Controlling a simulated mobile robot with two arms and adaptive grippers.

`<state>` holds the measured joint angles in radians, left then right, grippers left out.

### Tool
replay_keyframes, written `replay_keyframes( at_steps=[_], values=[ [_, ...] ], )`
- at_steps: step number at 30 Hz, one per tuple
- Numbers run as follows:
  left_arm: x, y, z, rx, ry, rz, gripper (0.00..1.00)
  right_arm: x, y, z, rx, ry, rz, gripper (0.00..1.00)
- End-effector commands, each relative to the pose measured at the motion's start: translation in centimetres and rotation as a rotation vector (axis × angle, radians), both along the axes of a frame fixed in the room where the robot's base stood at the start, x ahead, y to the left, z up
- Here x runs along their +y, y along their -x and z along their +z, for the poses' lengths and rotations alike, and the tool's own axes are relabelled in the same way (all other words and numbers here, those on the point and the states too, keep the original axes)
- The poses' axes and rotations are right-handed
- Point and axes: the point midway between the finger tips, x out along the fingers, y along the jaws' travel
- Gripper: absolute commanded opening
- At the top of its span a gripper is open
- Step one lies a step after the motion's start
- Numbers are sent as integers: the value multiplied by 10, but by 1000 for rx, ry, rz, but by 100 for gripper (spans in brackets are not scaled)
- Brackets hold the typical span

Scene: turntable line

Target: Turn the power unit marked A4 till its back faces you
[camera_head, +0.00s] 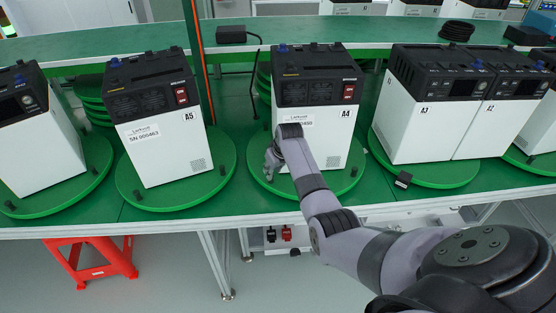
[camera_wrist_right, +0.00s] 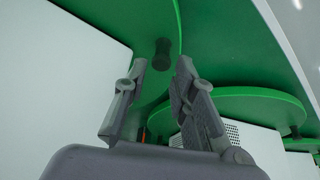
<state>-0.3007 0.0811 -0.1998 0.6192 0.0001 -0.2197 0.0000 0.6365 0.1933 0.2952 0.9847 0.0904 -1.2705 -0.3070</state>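The power unit marked A4 (camera_head: 316,110) stands upright on a round green turntable (camera_head: 347,184). It has a white body and a black top. The face with the A4 label, red switch and vent grid is towards me. My right gripper (camera_head: 271,160) is low at the unit's front left, over the left part of the turntable. In the right wrist view my right gripper (camera_wrist_right: 162,68) is open, with a short dark peg (camera_wrist_right: 162,52) on a green disc showing between and just beyond its fingertips. I cannot tell whether they touch it. My left gripper is not in view.
Units A3 (camera_head: 420,125) and A2 (camera_head: 500,115) stand to the right. A black box with a cable (camera_head: 231,34) lies on the bench behind. A red stool (camera_head: 95,258) stands below.

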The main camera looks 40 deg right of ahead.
Motion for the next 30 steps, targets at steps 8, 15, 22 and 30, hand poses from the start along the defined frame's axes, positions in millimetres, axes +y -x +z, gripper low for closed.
replay_keyframes(
  at_steps=[8, 15, 22, 30],
  values=[
    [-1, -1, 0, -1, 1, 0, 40, 1, 18, 47, -4, 2, 1, 25],
    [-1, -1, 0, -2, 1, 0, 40, 1, 30, 74, -2, 0, 0, 25],
    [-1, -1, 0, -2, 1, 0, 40, 1, 32, 79, -1, 0, 0, 25],
    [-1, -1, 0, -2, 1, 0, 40, 1, 32, 79, -1, 0, 0, 25]
  ],
)
